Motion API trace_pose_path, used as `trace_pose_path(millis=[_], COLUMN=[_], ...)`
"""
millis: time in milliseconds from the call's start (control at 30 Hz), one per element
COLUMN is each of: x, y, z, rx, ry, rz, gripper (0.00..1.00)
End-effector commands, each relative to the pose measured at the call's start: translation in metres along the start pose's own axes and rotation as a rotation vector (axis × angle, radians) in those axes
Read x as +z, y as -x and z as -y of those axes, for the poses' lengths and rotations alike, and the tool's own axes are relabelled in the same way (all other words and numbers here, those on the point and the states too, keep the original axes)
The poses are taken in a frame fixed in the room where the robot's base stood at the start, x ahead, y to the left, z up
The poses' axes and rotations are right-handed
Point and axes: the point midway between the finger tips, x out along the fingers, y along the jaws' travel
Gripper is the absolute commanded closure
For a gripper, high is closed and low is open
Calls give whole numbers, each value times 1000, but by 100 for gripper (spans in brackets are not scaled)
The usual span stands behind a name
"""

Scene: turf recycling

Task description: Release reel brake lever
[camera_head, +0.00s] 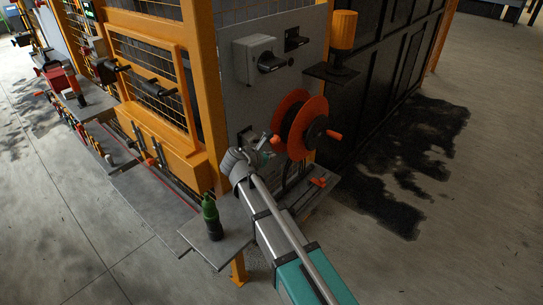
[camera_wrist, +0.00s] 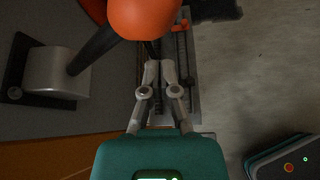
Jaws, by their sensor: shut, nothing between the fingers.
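A lever with an orange knob (camera_wrist: 145,15) on a dark rod (camera_wrist: 92,50) reaches out from a grey housing (camera_wrist: 58,75) on a black plate in the wrist view. I take it to be the reel brake lever. My gripper (camera_wrist: 158,65) is shut and empty, its fingertips close to the knob at the top centre; I cannot tell whether they touch it. In the head view my gripper (camera_head: 266,150) is by the panel, just left of the orange reel (camera_head: 293,122), and largely covers the lever mount.
A shelf (camera_head: 205,245) with a green bottle (camera_head: 210,217) stands at lower left. A smaller orange handle (camera_head: 318,182) is on the rail below the reel. A grey switch box (camera_head: 254,60) and an orange beacon (camera_head: 343,30) are above. Open floor (camera_head: 470,200) lies right.

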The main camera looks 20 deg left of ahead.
Motion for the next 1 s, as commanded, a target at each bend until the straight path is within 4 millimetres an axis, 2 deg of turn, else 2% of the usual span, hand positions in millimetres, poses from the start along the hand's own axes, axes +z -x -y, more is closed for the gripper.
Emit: trace_pose_path(millis=[33,100,700,1000], x=[-5,0,1,-1], y=[-3,10,86,98], z=[1,0,-3,-4], rx=[0,2,-1,-2], ry=[0,1,-1,-1], rz=[0,0,0,0], gripper=[100,100,100,100])
